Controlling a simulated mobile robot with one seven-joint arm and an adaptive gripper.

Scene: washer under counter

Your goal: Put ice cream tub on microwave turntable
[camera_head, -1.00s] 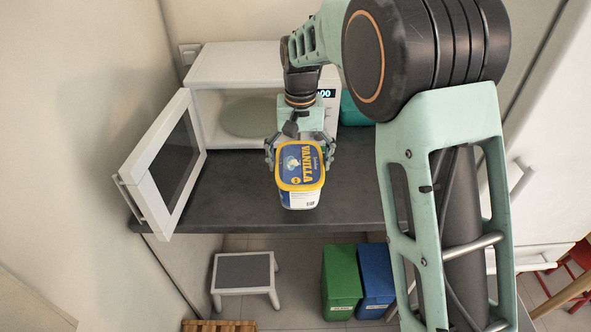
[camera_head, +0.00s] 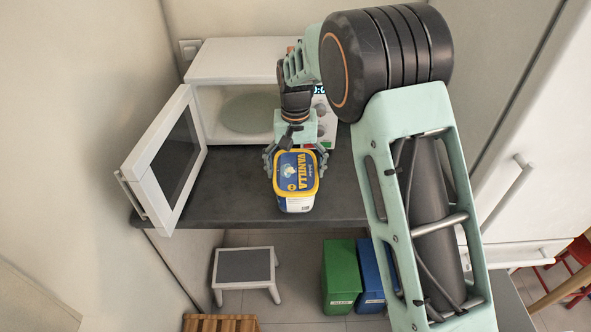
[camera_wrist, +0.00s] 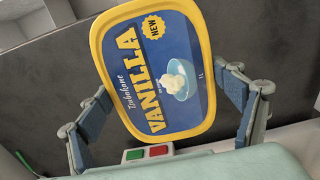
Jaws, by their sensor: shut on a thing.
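The ice cream tub (camera_head: 296,182), with a blue and yellow "VANILLA" lid, is at the front edge of the dark counter in the head view. My gripper (camera_head: 296,160) is shut on the tub from behind, one finger at each side. In the wrist view the tub's lid (camera_wrist: 155,75) sits tilted between the two fingers (camera_wrist: 165,118). The white microwave (camera_head: 240,62) stands at the back of the counter with its door (camera_head: 168,160) swung wide open to the left. Its round turntable (camera_head: 248,113) is visible inside and empty; my arm hides the microwave's right part.
The dark counter (camera_head: 228,190) is clear between the open door and the tub. Below stand a step stool (camera_head: 244,268), a green bin (camera_head: 341,275) and a blue bin (camera_head: 370,275). A white fridge (camera_head: 530,130) is at the right.

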